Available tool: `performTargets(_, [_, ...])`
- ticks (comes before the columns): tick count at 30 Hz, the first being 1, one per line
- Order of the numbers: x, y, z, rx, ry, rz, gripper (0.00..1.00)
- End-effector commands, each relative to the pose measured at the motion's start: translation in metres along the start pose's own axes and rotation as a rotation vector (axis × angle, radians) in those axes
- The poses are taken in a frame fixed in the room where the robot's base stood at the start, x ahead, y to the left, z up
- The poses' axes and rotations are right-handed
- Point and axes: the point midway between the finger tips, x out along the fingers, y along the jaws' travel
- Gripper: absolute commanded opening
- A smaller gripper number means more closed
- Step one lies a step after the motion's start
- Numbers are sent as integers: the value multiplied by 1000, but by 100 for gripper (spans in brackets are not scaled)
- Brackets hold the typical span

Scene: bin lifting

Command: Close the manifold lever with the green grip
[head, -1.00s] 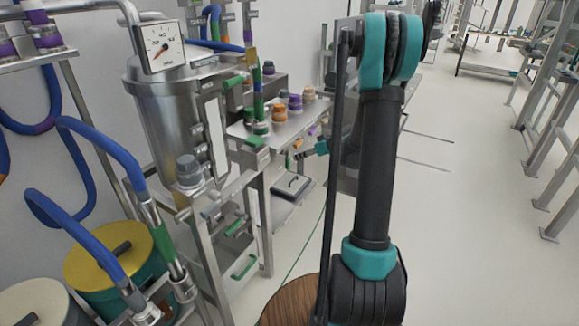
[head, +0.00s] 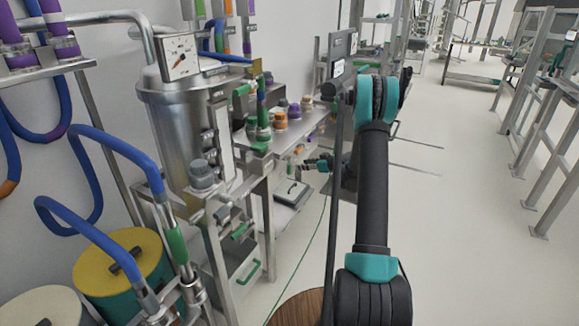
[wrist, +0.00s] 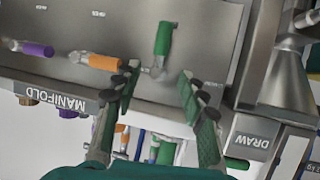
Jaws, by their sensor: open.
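In the wrist view, the manifold lever with the green grip (wrist: 164,40) is on a grey metal panel (wrist: 205,30), and its grip runs up and down in the picture. Its metal pivot end lies just beyond my fingertips. My gripper (wrist: 159,72) is open and empty, its two dark green-padded fingers apart on either side of the lever's lower end, not shut on it. In the head view my gripper (head: 318,164) is small, beside the bench with coloured caps, and the green-grip lever is not clear there.
Levers with an orange grip (wrist: 104,62) and a purple grip (wrist: 38,49) lie sideways left of the green one. Below runs a MANIFOLD label strip (wrist: 62,101); a DRAW label (wrist: 251,141) is at right. A steel vessel (head: 180,130) stands left; floor at right (head: 450,220) is clear.

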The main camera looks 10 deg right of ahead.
Motion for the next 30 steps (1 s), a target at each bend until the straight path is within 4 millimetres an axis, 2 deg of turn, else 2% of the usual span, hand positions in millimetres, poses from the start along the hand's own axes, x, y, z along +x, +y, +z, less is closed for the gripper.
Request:
performTargets(1, [11,-1,0,-1,0,-2,42])
performTargets(9, [63,0,0,-1,-1,-2,42])
performTargets(15, [90,0,0,-1,-1,-1,42])
performTargets(21, [100,0,0,0,0,1,42])
performTargets(29, [100,0,0,0,0,1,42])
performTargets(30, [100,0,0,0,0,1,37])
